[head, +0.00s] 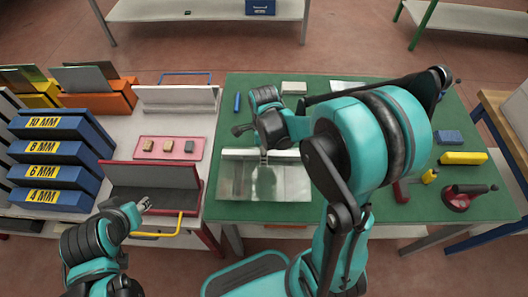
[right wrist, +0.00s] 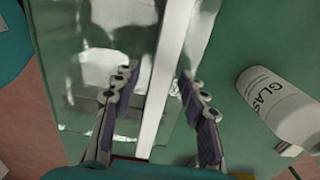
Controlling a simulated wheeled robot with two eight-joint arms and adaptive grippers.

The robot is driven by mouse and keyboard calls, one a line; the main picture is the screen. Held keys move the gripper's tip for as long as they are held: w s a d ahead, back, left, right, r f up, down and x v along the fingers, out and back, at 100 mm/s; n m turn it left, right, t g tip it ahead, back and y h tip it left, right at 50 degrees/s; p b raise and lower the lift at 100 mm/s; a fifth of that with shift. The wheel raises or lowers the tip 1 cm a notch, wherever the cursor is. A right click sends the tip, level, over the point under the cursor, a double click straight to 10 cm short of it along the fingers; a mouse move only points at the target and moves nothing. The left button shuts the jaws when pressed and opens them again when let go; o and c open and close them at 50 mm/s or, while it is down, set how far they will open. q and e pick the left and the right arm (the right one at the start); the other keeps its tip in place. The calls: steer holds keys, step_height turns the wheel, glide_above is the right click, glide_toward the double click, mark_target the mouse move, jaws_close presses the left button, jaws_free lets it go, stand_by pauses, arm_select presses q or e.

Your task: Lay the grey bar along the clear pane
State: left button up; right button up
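The clear pane (head: 240,185) lies flat on the green table mat, and its reflective surface fills the left of the right wrist view (right wrist: 85,80). The grey bar (head: 236,153) appears as a pale strip along the pane's far edge; in the right wrist view it is a long light strip (right wrist: 167,75) running between my fingers. My right gripper (right wrist: 160,105) is open, with one finger over the pane side and the other on the bar's far side. I see no clear grip on the bar. My left gripper (head: 145,204) hovers near the grey-lined red rack (head: 152,188); its finger opening is unclear.
A white bottle (right wrist: 280,105) lies beside the right finger in the wrist view. Blue thickness-labelled racks (head: 45,160) and a pink tray (head: 170,148) are at left. A yellow block (head: 463,158), blue block (head: 448,137) and red-based tool (head: 458,200) sit at right.

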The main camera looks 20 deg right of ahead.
step_height(320, 180, up, 12)
stand_by(0.6)
stand_by(0.5)
